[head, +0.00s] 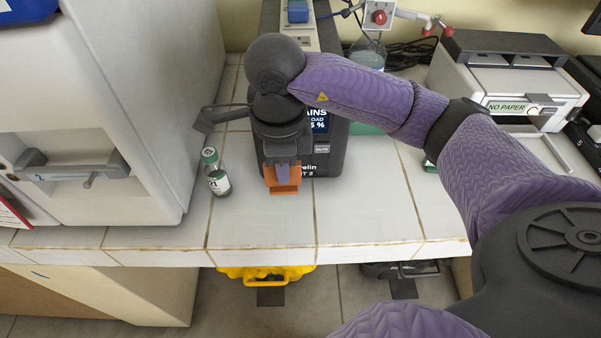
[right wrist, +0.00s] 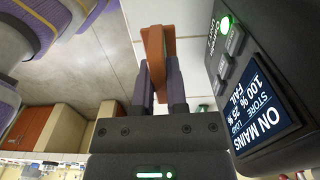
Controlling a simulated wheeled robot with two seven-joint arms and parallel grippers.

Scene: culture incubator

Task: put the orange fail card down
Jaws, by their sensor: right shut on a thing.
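The orange fail card (head: 284,188) is held in my right gripper (head: 282,174), low over the white tiled bench (head: 262,228), in front of a dark box with a screen. In the right wrist view the card (right wrist: 157,48) stands between the two fingers of the gripper (right wrist: 160,78), which are shut on it. I cannot tell whether the card touches the bench. My left gripper is in neither view.
A small vial with a green cap (head: 215,172) stands left of the card. The dark box (head: 328,158) is close behind the gripper; its screen (right wrist: 262,105) shows in the right wrist view. A white incubator (head: 110,90) is at left, a printer (head: 510,80) at right.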

